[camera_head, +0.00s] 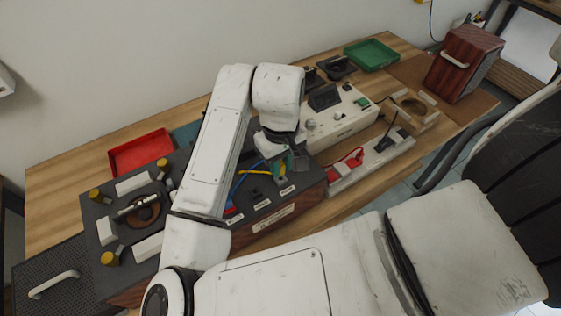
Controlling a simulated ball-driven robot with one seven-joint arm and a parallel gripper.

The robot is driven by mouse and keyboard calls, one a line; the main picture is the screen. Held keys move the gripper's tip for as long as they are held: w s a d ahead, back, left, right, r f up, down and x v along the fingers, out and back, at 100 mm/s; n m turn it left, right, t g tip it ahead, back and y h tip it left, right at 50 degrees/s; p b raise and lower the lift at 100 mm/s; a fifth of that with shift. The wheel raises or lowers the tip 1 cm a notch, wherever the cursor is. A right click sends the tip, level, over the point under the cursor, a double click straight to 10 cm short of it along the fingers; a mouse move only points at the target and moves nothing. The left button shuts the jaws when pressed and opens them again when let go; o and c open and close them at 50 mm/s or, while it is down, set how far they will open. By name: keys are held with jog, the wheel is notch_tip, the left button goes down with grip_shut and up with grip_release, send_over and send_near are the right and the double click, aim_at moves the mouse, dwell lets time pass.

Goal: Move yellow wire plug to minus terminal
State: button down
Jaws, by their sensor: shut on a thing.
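The yellow wire (254,172) runs across the top of a dark terminal box (283,201) in the middle of the table and leads up to my gripper. My gripper (281,179) points down just over the box and is shut on the yellow wire's plug, which is mostly hidden by the fingers. Small white labels mark the terminals along the box's front edge, but they are too small to read, so I cannot tell which is minus. My arm covers the box's left part.
A cream instrument (340,122) stands right of my gripper, with a power strip (372,162) and red plug in front. A red tray (140,153) and round-coil apparatus (140,212) are at left. A green tray (371,54) and wooden box (463,62) are at far right.

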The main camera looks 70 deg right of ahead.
jog(key=shift+r+p, duration=0.85)
jog(key=shift+r, duration=0.15)
